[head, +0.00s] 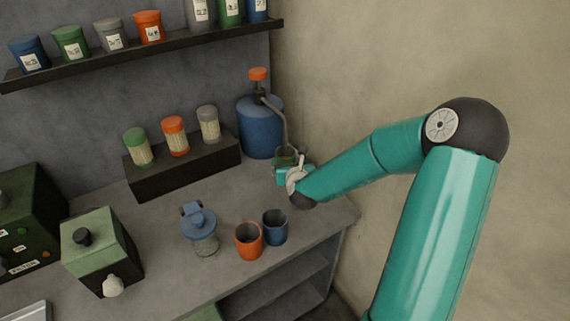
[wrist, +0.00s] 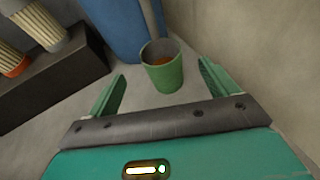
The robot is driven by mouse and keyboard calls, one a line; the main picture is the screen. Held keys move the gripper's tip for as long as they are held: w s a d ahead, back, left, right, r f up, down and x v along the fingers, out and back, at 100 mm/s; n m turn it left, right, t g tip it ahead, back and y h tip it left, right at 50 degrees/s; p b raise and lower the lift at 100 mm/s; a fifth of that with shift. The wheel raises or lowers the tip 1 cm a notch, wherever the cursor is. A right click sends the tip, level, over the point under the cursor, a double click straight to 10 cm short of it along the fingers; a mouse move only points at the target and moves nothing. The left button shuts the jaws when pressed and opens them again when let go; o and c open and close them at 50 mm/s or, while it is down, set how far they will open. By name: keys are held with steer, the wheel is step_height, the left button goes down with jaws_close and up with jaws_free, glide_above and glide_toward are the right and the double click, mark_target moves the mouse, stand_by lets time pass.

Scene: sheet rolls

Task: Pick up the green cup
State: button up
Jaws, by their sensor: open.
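The green cup (wrist: 163,72) stands upright in the wrist view, with something brown-orange inside it. My gripper (wrist: 160,85) is open, its two green fingers spread to the left and right of the cup's near side. The cup appears just ahead of and between the fingers, and I see no contact. In the head view my gripper (head: 285,168) is at the back right of the counter, by the blue dispenser. There the green cup (head: 286,156) is mostly hidden by the gripper, and only its top part shows.
The blue dispenser (head: 260,128) with an orange top stands right behind the cup, its spout tube above the cup. The wall (head: 400,60) is close on the right. An orange cup (head: 249,241), a blue cup (head: 275,228) and a blue-lidded jar (head: 200,230) stand nearer the front.

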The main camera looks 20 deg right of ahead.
mark_target(284, 149)
steer(key=x, duration=1.1)
steer(key=c, duration=1.2)
steer(key=shift+c, duration=0.2)
steer(key=shift+r, duration=0.15)
